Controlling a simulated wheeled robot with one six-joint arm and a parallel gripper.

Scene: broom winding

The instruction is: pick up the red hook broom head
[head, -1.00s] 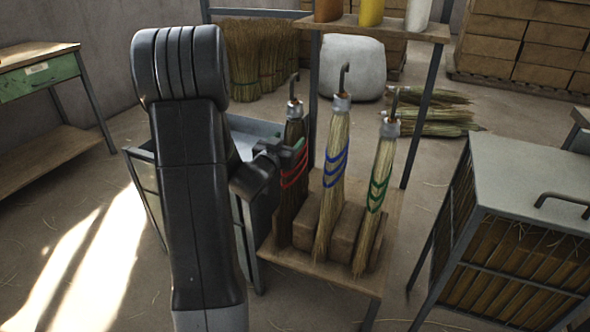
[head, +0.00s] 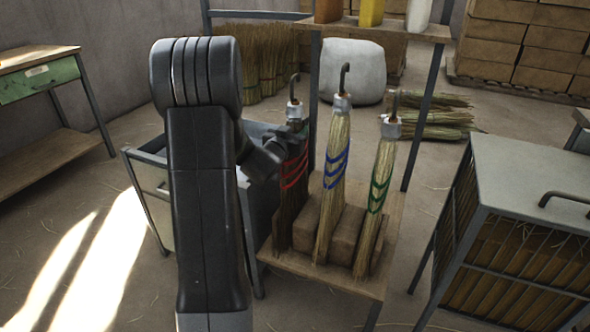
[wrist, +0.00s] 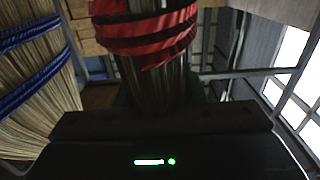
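The red-banded hook broom head (head: 293,175) stands upright on the left of the wooden stand, its dark bristles tied with red bands and a metal collar and bent hook on top. My gripper (head: 292,132) is at its upper part, just below the collar. In the wrist view the red bands (wrist: 145,28) and bristles are close in front of my gripper's dark body. The fingers are mostly hidden or too dark, so I cannot tell whether they are open or closed on the broom.
The blue-banded broom head (head: 334,180) stands right beside the red one, with the green-banded broom head (head: 378,190) further right. A grey bin (head: 150,185) is at the stand's left. A metal cage cabinet (head: 520,230) stands at the right, with floor between.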

